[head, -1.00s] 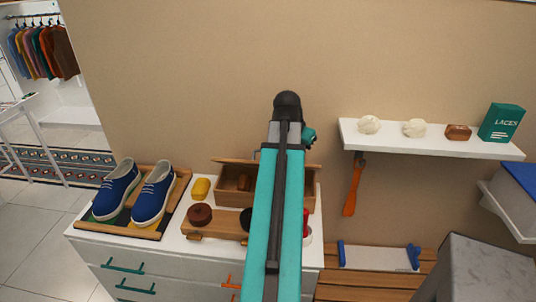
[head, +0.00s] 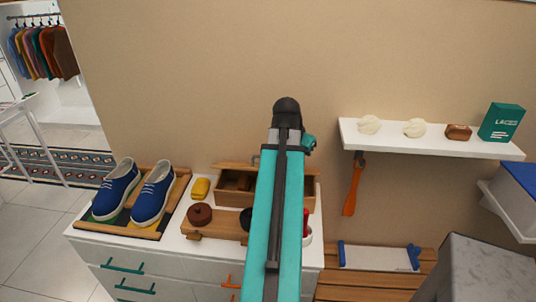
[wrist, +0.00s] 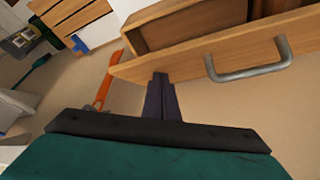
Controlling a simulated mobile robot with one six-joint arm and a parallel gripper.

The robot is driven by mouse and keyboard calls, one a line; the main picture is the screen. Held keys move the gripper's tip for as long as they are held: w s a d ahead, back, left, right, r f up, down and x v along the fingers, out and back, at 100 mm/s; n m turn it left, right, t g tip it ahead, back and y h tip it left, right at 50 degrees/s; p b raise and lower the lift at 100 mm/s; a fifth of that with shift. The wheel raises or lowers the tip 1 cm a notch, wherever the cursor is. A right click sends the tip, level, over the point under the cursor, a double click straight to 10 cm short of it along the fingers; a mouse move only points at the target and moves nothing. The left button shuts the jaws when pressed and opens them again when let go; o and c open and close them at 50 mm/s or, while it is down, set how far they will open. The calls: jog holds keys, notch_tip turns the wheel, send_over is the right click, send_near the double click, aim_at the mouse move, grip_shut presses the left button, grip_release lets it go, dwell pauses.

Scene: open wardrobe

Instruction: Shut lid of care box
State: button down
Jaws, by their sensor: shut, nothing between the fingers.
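The care box (head: 285,205) is a wooden box at the back of the white dresser, partly hidden behind my arm. Its lid (head: 232,167) is up and tilted along the back edge, with the dark inside showing below it. The wrist view shows the lid (wrist: 170,62) close up, with its grey metal handle (wrist: 250,68) and part of the box (wrist: 185,25) beyond. My gripper (wrist: 162,80) is shut and empty, its dark fingertips at the lid's outer face beside the handle; they seem to touch it. In the head view my arm hides the gripper.
Blue shoes (head: 152,195) stand on a tray at the left of the dresser. A white wall shelf (head: 430,140) and a hanging orange shoehorn (head: 351,192) are at right.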

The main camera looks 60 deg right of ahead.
jog(key=shift+a+f, duration=0.1)
dwell(0.3)
jog(key=shift+s+a+f, duration=0.25)
jog(key=shift+a+f, duration=0.35)
jog(key=shift+f, duration=0.25)
dwell(0.3)
jog(key=shift+s+a+f+b, duration=0.2)
jog(key=shift+a+f+b, duration=0.3)
jog(key=shift+f, duration=0.35)
